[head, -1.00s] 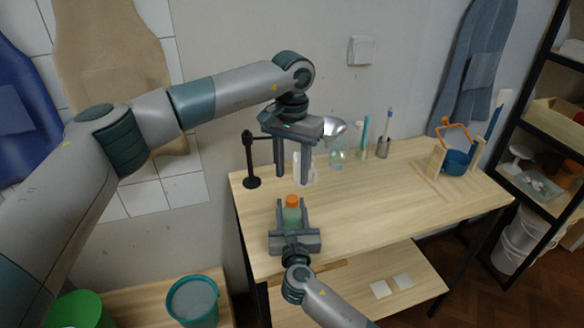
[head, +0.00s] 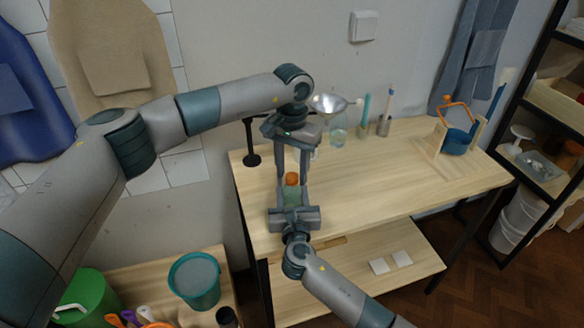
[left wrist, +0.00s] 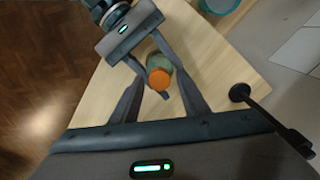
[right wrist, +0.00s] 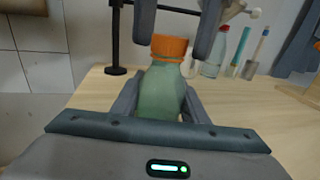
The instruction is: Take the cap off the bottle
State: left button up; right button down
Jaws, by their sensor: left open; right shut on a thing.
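The bottle (right wrist: 163,96) is pale green and upright, with an orange cap (right wrist: 168,47) on its neck. My right gripper (head: 292,198) is shut on the bottle's body from the front. In the head view the cap (head: 291,179) shows just below my left gripper (head: 293,180). My left gripper is open and points down, with its fingers at either side of the cap. The left wrist view shows the cap (left wrist: 159,79) between the spread fingers, and they look apart from it. Whether the bottle's base touches the table is hidden.
A wooden rack with a blue pot (head: 458,142) is at the right.

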pick_arm(q)
jog(key=shift+c, duration=0.6)
grip_shut()
